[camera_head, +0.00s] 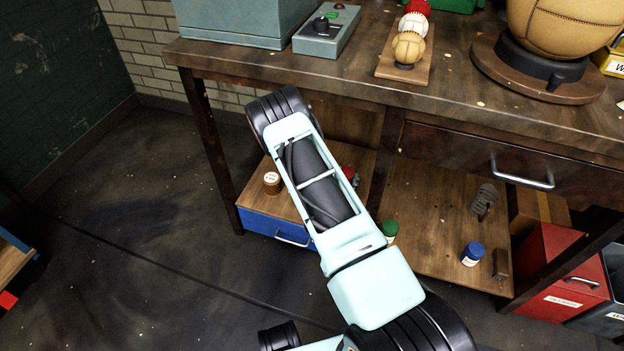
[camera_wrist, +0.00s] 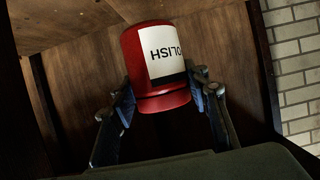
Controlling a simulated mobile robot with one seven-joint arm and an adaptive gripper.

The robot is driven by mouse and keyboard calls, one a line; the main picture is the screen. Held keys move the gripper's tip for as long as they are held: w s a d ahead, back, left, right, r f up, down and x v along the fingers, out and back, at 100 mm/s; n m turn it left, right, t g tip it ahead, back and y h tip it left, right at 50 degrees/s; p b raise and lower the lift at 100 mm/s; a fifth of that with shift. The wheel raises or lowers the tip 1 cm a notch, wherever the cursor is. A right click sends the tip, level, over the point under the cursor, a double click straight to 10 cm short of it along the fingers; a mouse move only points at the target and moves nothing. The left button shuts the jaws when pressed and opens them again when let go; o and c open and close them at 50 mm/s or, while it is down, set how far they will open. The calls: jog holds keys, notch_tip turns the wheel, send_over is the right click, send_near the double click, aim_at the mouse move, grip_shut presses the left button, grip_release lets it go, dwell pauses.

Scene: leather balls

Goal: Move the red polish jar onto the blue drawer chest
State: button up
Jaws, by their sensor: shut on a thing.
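The red polish jar (camera_wrist: 163,103) fills the middle of the wrist view, its white label upside down in the picture. My gripper (camera_wrist: 162,90) is shut on it, one finger on each side. In the head view only a small red part of the jar (camera_head: 349,173) shows beside my arm, and most of my gripper is hidden. The blue drawer chest (camera_head: 262,224) is under the workbench at its left end, with a silver handle on its front and a wooden surface above. My forearm covers its right part. I cannot tell the jar's height above that surface.
A brown jar with a pale label (camera_head: 272,183) stands on the wood above the blue front. A green-lidded jar (camera_head: 389,230) and a blue jar (camera_head: 473,254) stand on the lower shelf to the right. Bench legs (camera_head: 212,150) and the bench top (camera_head: 300,75) bound the space.

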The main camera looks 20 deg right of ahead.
jog(key=shift+s+d+f, duration=0.15)
jog(key=shift+s+f, duration=0.05)
jog(key=shift+f, duration=0.35)
jog(key=shift+s+d+f, duration=0.15)
jog(key=shift+f, duration=0.4)
notch_tip(320, 180, down, 10)
jog(key=b, duration=0.4)
jog(key=shift+f, duration=0.1)
jog(key=shift+f, duration=0.15)
jog(key=o, duration=1.4)
